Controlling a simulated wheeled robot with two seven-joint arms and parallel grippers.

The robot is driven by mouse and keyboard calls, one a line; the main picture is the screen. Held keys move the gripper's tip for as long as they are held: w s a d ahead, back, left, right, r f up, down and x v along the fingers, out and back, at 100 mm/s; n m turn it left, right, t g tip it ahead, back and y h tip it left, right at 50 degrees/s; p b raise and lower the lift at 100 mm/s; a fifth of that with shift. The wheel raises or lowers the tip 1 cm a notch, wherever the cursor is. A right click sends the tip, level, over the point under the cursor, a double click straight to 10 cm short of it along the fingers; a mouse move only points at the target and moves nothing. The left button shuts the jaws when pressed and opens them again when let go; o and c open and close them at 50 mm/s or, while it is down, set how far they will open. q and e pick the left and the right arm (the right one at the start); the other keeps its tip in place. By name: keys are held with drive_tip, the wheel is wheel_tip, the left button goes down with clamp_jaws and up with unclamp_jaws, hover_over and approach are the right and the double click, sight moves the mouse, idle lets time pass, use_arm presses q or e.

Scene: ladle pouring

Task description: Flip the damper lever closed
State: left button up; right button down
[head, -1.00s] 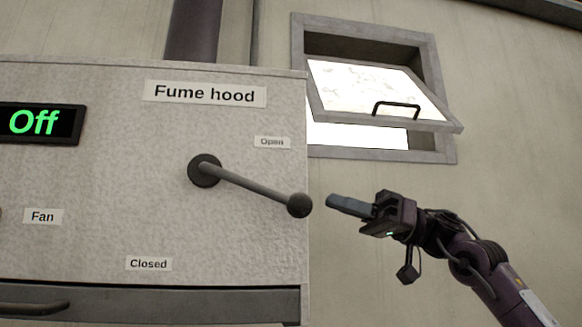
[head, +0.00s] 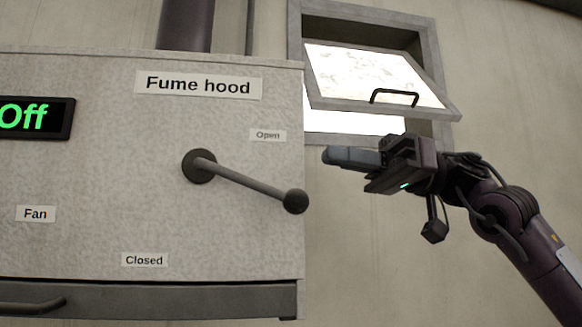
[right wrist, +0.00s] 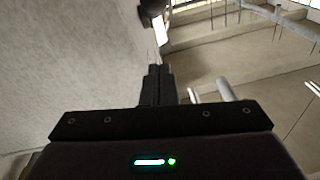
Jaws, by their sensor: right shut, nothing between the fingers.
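The damper lever (head: 247,184) is a grey rod with a dark ball knob (head: 295,201), on a round pivot (head: 199,166) on the fume hood front. It points right and slightly down, between the "Open" label (head: 268,135) and the "Closed" label (head: 144,260), nearer "Open". My right gripper (head: 328,156) is shut and empty, up and to the right of the knob, apart from it. Its shut fingers (right wrist: 158,85) also show in the right wrist view. My left gripper is not in view.
The fume hood (head: 90,180) fills the left, with an "Off" display (head: 35,117), a "Fan" label (head: 36,213) and a lower handle (head: 32,305). A tilted-open window (head: 375,75) is in the wall behind my right gripper.

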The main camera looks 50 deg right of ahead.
drive_tip(key=r+p, duration=0.1)
drive_tip(key=p, duration=0.2)
hover_over(288, 192)
drive_tip(key=d, duration=0.3)
drive_tip(key=shift+w+a+r, duration=0.1)
drive_tip(key=shift+w+a, duration=0.1)
drive_tip(key=shift+w, duration=0.15)
drive_tip(key=f+b, duration=0.1)
drive_tip(key=a+f, duration=0.1)
drive_tip(key=shift+a+f+b, duration=0.1)
drive_tip(key=shift+f+b, duration=0.2)
drive_tip(key=shift+b, duration=0.05)
drive_tip(key=shift+a+f, duration=0.15)
drive_tip(key=shift+f, duration=0.6)
drive_tip(key=shift+a, duration=0.1)
drive_tip(key=shift+w, duration=0.1)
